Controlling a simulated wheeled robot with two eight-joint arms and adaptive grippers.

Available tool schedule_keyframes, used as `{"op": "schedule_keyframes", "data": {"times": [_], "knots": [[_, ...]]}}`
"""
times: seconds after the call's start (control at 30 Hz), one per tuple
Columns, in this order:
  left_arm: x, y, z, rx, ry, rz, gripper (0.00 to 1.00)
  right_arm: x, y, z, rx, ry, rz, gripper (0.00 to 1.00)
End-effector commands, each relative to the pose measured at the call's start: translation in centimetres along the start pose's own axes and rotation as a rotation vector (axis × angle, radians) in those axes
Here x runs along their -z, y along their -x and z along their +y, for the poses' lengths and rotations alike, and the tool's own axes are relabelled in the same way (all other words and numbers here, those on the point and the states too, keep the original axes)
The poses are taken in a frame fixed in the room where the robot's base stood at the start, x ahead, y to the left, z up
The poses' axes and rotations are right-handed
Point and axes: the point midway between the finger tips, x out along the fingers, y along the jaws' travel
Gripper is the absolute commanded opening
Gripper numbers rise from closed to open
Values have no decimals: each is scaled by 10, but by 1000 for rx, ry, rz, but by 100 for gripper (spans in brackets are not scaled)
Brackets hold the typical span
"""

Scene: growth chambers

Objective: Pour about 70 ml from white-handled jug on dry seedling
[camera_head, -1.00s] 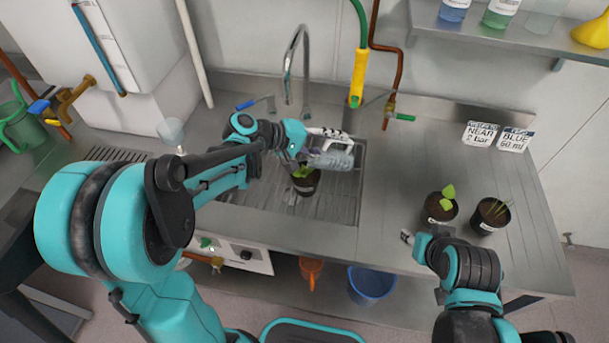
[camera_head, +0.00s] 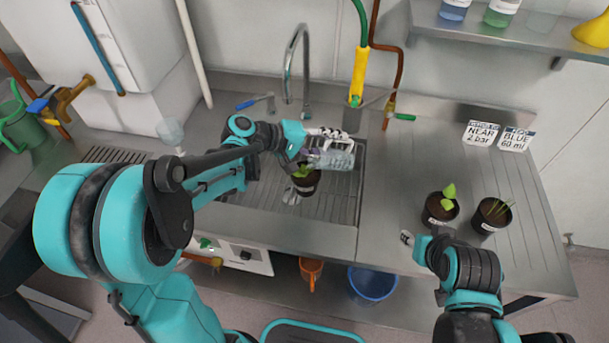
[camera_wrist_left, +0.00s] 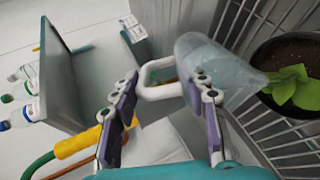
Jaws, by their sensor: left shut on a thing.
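My left gripper (camera_head: 312,150) is shut on the white handle (camera_wrist_left: 160,82) of a clear jug (camera_head: 336,156). The jug is held above the sink, over and to the right of a dark pot (camera_head: 306,184) with a green seedling (camera_head: 302,171). In the left wrist view the jug (camera_wrist_left: 222,72) lies tilted, its far end near the pot's rim (camera_wrist_left: 262,52) and the leaves (camera_wrist_left: 293,88). I cannot tell whether water is leaving the jug. My right gripper (camera_head: 408,238) is at the counter's front edge; its fingers are too small to read.
Two more potted plants (camera_head: 440,209) (camera_head: 491,215) stand on the right counter. Two label cards (camera_head: 497,135) stand behind them. A tap (camera_head: 297,65) rises behind the sink (camera_head: 345,205). A hose with a yellow sleeve (camera_head: 358,78) hangs at the back. The counter between sink and plants is clear.

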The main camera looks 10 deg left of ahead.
Motion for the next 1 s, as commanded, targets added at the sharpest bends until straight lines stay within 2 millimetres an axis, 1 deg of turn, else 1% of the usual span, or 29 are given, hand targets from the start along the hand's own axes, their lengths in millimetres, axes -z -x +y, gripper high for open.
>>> {"op": "schedule_keyframes", "data": {"times": [0.93, 1.0], "knots": [[0, 2, -3, -36, -1, 0, 0, -4, -6, 0, 0, 0, 0, 40], [0, 2, -1, -31, -1, 0, 0, -3, -4, 0, 0, 0, 0, 40]]}}
